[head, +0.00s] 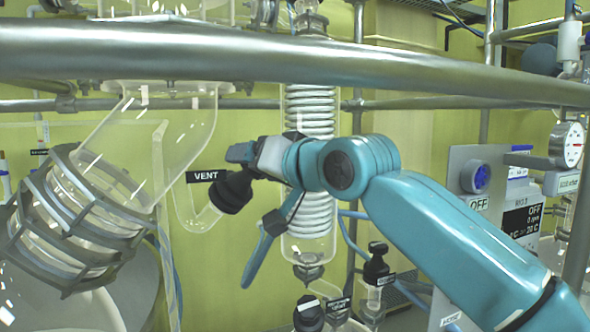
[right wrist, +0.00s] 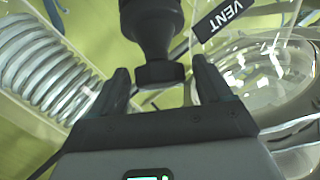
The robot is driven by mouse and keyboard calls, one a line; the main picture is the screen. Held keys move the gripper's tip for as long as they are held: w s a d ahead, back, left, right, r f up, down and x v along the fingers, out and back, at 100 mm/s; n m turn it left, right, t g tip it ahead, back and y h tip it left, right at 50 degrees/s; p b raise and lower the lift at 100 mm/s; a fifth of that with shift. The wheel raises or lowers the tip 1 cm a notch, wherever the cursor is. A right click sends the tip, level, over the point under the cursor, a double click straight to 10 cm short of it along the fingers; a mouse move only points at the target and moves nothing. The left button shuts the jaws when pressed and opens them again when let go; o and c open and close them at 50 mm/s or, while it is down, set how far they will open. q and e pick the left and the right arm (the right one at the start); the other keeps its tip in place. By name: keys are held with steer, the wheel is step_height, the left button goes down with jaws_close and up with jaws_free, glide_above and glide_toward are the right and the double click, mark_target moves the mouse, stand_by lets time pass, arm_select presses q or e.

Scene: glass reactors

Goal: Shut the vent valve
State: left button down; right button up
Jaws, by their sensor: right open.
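The vent valve (head: 231,192) is a black knob on a glass side arm, next to a black "VENT" label (head: 205,176). In the right wrist view the valve's black stem and cap (right wrist: 157,35) hang down from the top, with the label (right wrist: 222,18) at the right. My right gripper (head: 243,160) comes in from the right and is at the valve. In the right wrist view its two dark fingers (right wrist: 160,78) are open, one on each side of the cap's lower end, with gaps visible. Whether the palm touches the cap cannot be told. My left gripper is not in view.
A thick steel rail (head: 200,52) crosses in front. A coiled glass condenser (head: 310,120) stands behind my right wrist. A caged glass flange (head: 75,215) is at the left. A control panel (head: 490,200) and gauge (head: 567,144) stand at the right.

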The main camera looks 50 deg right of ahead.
steer(key=v, duration=1.4)
steer(key=shift+s+b, duration=0.15)
steer(key=shift+b, duration=0.2)
steer(key=shift+s+r, duration=0.1)
steer(key=shift+s, duration=0.1)
steer(key=shift+w, duration=0.2)
